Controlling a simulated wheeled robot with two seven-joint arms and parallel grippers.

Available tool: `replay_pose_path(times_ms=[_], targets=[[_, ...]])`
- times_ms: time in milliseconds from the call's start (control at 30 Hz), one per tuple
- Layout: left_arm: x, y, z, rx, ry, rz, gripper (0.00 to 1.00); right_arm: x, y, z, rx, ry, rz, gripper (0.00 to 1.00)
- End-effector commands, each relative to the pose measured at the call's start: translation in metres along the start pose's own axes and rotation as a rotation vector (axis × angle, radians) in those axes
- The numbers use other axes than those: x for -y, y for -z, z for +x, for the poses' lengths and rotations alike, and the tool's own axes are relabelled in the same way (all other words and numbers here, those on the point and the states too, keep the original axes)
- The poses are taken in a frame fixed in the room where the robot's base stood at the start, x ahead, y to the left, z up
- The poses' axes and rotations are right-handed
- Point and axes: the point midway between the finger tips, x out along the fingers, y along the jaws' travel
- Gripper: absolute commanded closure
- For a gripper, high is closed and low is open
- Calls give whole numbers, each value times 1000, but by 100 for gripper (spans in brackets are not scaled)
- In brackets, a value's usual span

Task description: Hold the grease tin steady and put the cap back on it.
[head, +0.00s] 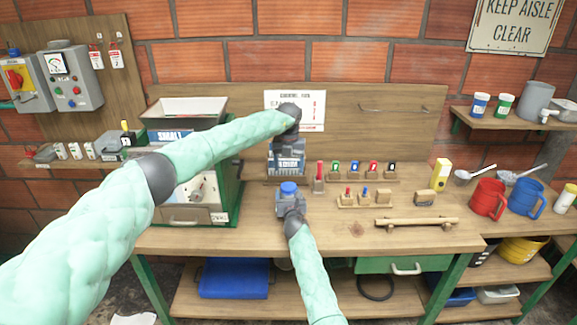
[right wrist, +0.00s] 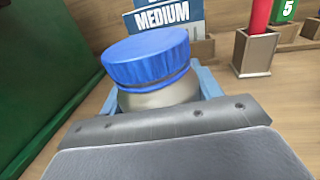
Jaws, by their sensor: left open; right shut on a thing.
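The grease tin (right wrist: 160,97) is a pale, rounded container. My right gripper (head: 290,208) is shut on it, above the workbench. The blue cap (right wrist: 148,55) is on top of the tin and also shows in the head view (head: 289,187). The cap looks slightly tilted in the right wrist view, with a dark band under its rim; how tightly it sits cannot be told. My left gripper (head: 287,155) is open, pointing down behind and above the tin, apart from the cap. The tin's lower part is hidden by my right gripper.
A blue card marked MEDIUM (right wrist: 168,18) stands behind the tin. A green-framed machine (head: 232,170) is at left. Small wooden holders with coloured pegs (head: 365,198) stand at right, with a red mug (head: 487,199) farther right. The bench front (head: 340,235) is clear.

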Motion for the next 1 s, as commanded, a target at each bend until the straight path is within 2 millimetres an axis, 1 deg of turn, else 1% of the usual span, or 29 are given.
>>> replay_pose_path(times_ms=[400, 600, 800, 1000], targets=[[-2, 1, 0, -4, -10, -583, 28, 0, 0, 0, 0, 0, 0, 100], [-2, 1, 0, -3, -11, -809, 28, 0, 0, 0, 0, 0, 0, 100], [-2, 1, 0, -3, -11, -923, 28, 0, 0, 0, 0, 0, 0, 100], [-2, 1, 0, -3, -11, -944, 28, 0, 0, 0, 0, 0, 0, 100]])
